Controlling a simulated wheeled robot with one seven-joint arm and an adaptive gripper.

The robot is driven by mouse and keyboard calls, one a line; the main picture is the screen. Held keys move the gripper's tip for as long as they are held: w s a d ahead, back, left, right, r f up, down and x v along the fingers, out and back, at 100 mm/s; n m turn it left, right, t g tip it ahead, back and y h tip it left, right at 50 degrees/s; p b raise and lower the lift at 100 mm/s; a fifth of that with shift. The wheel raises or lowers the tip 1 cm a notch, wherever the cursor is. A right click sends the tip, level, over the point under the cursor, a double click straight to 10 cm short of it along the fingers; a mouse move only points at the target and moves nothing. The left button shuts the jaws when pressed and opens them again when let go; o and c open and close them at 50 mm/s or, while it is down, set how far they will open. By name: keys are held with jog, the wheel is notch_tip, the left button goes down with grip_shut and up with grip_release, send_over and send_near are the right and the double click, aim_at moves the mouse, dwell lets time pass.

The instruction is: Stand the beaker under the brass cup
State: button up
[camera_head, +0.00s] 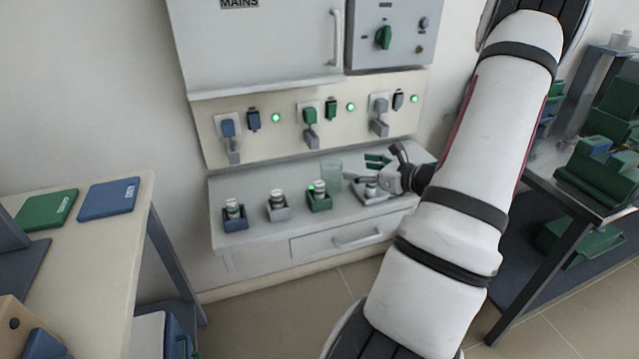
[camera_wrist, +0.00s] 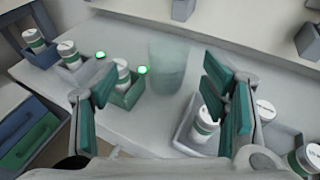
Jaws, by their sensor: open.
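A clear, pale-green beaker (camera_head: 331,177) stands upright on the grey bench shelf, behind the green holder. It also shows in the wrist view (camera_wrist: 168,66), upper middle. My gripper (camera_head: 369,170) is open and empty, to the right of the beaker in the head view. In the wrist view the two green-padded fingers (camera_wrist: 160,92) are spread wide, with the beaker ahead in the gap between them; neither visibly touches it. I cannot make out a brass cup in either view.
White jars sit in a blue holder (camera_head: 235,221), a grey holder (camera_head: 278,211), a green holder (camera_head: 319,202) and a light grey tray (camera_wrist: 188,138) beside my right finger. A socket panel (camera_head: 310,112) with green lights rises behind. A side table (camera_head: 90,270) stands left.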

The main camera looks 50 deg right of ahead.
jog(key=b, duration=0.1)
send_near(325, 163)
jog(key=w, duration=0.2)
jog(key=shift+m, duration=0.4)
jog(key=x, duration=0.2)
jog(key=b+x, duration=0.1)
jog(key=x, duration=0.2)
jog(key=shift+f, duration=0.35)
jog(key=c, duration=1.1)
jog(key=shift+r, duration=0.1)
